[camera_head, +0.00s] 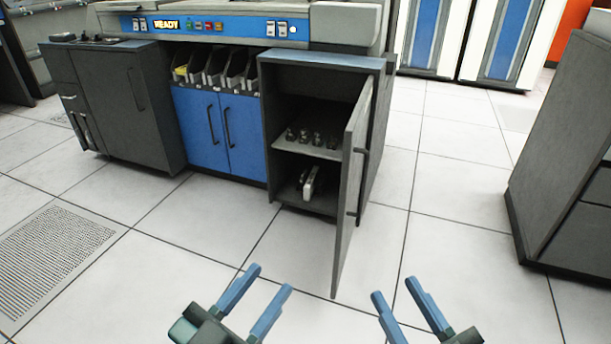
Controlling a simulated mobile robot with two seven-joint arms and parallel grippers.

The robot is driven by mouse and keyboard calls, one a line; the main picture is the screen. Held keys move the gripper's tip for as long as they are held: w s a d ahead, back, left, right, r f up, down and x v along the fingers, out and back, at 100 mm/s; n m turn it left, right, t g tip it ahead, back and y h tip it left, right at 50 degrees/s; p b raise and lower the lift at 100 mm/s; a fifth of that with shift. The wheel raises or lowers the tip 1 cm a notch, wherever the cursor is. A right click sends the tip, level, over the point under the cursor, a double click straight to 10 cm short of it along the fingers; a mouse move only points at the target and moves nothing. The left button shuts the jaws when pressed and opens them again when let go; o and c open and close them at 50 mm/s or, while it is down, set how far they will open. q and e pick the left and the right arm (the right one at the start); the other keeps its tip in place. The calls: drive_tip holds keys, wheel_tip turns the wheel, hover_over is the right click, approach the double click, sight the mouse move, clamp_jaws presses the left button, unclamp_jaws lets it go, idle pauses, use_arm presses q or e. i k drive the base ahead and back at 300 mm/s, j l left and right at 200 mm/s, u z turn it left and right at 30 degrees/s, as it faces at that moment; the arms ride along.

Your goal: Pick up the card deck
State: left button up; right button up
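My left gripper (267,279) and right gripper (395,288) are at the bottom of the view. Both are open and empty, with their blue fingers apart, over the floor in front of the machine. No card deck can be made out for certain. A small yellowish thing (181,73) shows in the leftmost of the dark slots in the machine and may be cards. A pale upright thing (310,184) stands on the bottom shelf of the open cabinet; I cannot tell what it is. Both are well beyond my grippers.
Blue doors (205,130) are shut. A grey cabinet (565,140) stands right. The tiled floor is clear.

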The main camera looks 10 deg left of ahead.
sight(309, 186)
drive_tip(key=i+j, duration=0.85)
drive_tip(key=i, duration=0.15)
drive_tip(key=i+j, duration=0.85)
drive_tip(key=i, duration=0.15)
drive_tip(key=i+j+z, duration=0.25)
drive_tip(key=z, duration=0.25)
drive_tip(key=i+j+z, duration=0.2)
drive_tip(key=j+z, duration=0.15)
drive_tip(key=z, duration=0.15)
drive_tip(key=k+z, duration=0.1)
drive_tip(key=z, duration=0.3)
drive_tip(key=k+l+z, duration=0.1)
drive_tip(key=z, duration=0.7)
drive_tip(key=i+j, duration=0.2)
drive_tip(key=k+j+u, duration=0.05)
